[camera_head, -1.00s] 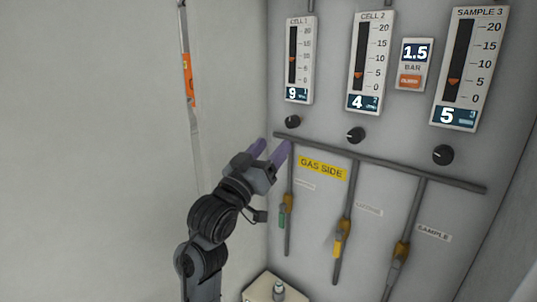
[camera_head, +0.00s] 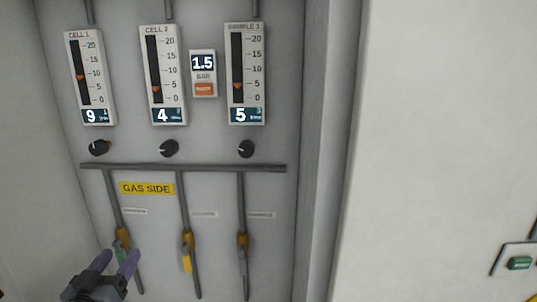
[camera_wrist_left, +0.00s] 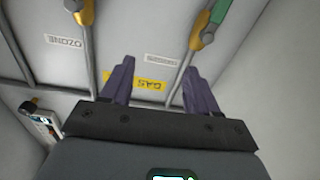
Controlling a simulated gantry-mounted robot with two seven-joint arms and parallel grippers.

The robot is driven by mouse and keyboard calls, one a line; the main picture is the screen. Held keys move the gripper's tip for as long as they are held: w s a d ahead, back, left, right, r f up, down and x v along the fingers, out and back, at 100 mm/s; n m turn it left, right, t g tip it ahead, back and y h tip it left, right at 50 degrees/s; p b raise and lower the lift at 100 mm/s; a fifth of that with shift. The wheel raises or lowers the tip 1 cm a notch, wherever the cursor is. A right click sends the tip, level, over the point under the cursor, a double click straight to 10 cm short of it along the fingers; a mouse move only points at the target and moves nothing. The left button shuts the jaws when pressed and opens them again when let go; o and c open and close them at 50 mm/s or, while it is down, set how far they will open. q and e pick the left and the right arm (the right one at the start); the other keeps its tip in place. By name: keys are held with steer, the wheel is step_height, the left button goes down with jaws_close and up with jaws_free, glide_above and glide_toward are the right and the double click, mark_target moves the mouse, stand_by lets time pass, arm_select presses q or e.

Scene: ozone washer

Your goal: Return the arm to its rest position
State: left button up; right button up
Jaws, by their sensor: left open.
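My left gripper (camera_head: 116,262) is at the lower left of the head view, in front of the pipe with the green-handled valve (camera_head: 121,257). Its two purple fingers are apart with nothing between them. In the left wrist view the open fingers (camera_wrist_left: 160,85) point toward the panel, with the yellow GAS SIDE label (camera_wrist_left: 135,82) partly hidden behind them. The left arm beyond the gripper is out of the head view. My right gripper is not in view.
Three flow meters, CELL 1 (camera_head: 90,77), CELL 2 (camera_head: 162,75) and SAMPLE 3 (camera_head: 245,74), hang above black knobs. A horizontal pipe (camera_head: 200,167) runs below them. A yellow-handled valve (camera_head: 187,258) is on the middle pipe.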

arm_select(q)
steer(key=s+d+f+m+g+h, duration=0.1)
steer(key=s+d+f+g, duration=0.3)
steer(key=f, duration=0.8)
steer(key=s+d+f+m+g, duration=0.15)
steer(key=s+d+f, duration=0.35)
steer(key=f, duration=0.7)
steer(key=s+d+f+g, duration=0.2)
steer(key=s+f+g, duration=0.15)
steer(key=s, duration=0.25)
steer(key=s+d+f+g+h, duration=0.1)
steer(key=s+d+f+g, duration=0.1)
steer(key=s+f, duration=0.3)
steer(key=s+d+f+g, duration=0.2)
steer(key=s, duration=0.6)
step_height(320, 180, up, 21)
steer(key=s+m+g+p, duration=0.1)
steer(key=s+g+p, duration=0.1)
steer(key=p, duration=1.9)
steer(key=shift+a, duration=0.35)
steer(key=shift+s, duration=0.1)
